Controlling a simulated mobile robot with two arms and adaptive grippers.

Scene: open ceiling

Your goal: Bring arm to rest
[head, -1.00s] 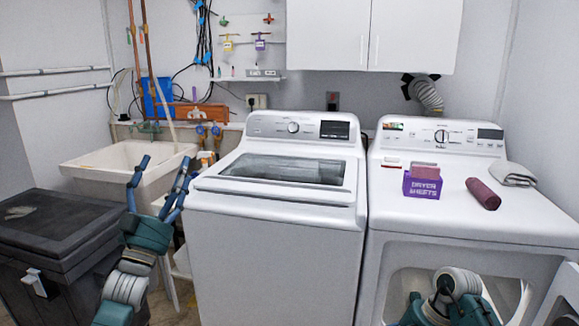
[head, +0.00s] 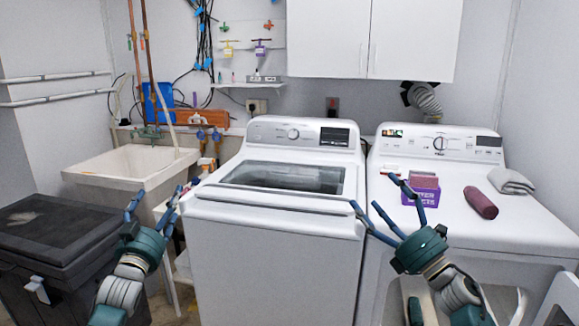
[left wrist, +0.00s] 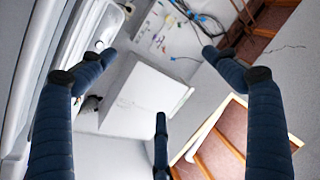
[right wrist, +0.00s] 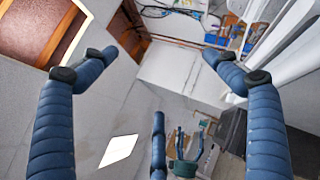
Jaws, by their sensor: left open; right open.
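My left gripper (head: 158,207) is raised at the left, in front of the sink and beside the washer. Its fingers are spread and empty, and they also show in the left wrist view (left wrist: 160,90). My right gripper (head: 384,212) is raised in front of the gap between the washer and the dryer. Its fingers are spread and hold nothing, and they also show in the right wrist view (right wrist: 158,90). Both wrist cameras look upward at walls and ceiling.
The white washer (head: 270,260) stands in the middle, the dryer (head: 540,228) at the right with a purple dryer-sheets box (head: 428,195), a maroon roll (head: 481,202) and a folded cloth (head: 511,181) on top. A black bin (head: 50,240) and a sink (head: 125,165) are at the left.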

